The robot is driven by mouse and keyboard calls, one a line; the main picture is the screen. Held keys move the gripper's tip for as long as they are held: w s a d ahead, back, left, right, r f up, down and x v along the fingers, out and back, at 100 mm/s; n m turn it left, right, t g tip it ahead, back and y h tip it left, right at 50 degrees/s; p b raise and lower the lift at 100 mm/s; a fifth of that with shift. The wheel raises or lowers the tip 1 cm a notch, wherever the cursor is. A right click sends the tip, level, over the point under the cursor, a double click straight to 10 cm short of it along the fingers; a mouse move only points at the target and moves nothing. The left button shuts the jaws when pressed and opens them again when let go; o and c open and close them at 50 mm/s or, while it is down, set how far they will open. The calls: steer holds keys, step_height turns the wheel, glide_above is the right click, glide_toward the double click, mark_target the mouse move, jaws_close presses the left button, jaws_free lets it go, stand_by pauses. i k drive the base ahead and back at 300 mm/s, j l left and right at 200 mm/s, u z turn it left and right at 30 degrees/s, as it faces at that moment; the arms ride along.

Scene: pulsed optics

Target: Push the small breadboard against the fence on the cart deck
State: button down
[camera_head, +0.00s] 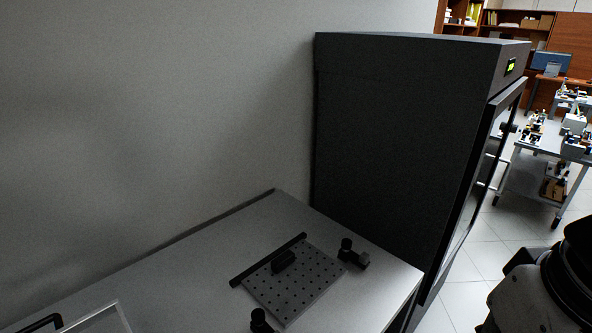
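The small breadboard (313,281) is a grey plate with a grid of holes. It lies flat on the grey cart deck (195,272), low in the middle of the head view. A black block (284,262) stands on it near its upper-left side. The fence (255,268) is a long dark bar running along the breadboard's upper-left edge. The two look very close; I cannot tell whether they touch. My gripper is not in view; only a dark part of my arm shows at the lower right.
Small black fixtures stand by the breadboard's right corner (353,254) and front-left side (261,322). A clear panel (98,321) and black handle are at lower left. A tall black cabinet (400,140) stands behind the deck's right end. The deck's left middle is clear.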

mark_target(291, 282)
steer(key=k, duration=0.6)
steer(key=u, duration=1.5)
steer(key=i+l, duration=0.1)
steer(key=l, duration=0.95)
steer(key=i+l, duration=0.15)
steer(key=l, duration=0.4)
steer(key=i+l, duration=0.1)
steer(key=l, duration=0.95)
steer(key=i, duration=0.05)
